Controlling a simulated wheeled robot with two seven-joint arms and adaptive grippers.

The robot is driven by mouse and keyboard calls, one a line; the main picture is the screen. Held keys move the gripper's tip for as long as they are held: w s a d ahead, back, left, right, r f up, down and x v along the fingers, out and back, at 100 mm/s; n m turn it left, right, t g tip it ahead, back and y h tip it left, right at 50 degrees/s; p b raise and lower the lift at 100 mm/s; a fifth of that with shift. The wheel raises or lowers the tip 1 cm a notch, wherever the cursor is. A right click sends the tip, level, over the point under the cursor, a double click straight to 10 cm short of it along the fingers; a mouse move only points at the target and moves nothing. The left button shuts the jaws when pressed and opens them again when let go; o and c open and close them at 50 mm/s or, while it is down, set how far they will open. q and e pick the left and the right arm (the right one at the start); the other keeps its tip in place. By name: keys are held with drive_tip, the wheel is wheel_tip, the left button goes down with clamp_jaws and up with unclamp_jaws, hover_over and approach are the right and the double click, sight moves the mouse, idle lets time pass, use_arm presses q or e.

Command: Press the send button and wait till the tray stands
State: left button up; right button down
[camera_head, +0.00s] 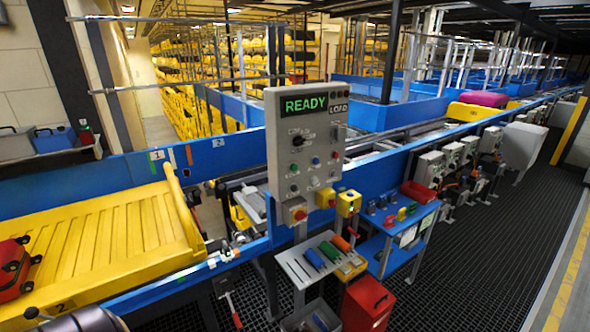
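A grey control panel (283,135) stands upright at the conveyor's near side. A dark rounded part, probably my arm, shows at bottom left; neither gripper shows.
Yellow boxes with buttons (348,203) sit below the panel. A sloped tool shelf (320,263), a red bin (367,305) and a blue cart (398,230) stand in front of the conveyor. Another yellow tray (467,112) with a pink suitcase (484,98) is far right. Dark floor is clear at right.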

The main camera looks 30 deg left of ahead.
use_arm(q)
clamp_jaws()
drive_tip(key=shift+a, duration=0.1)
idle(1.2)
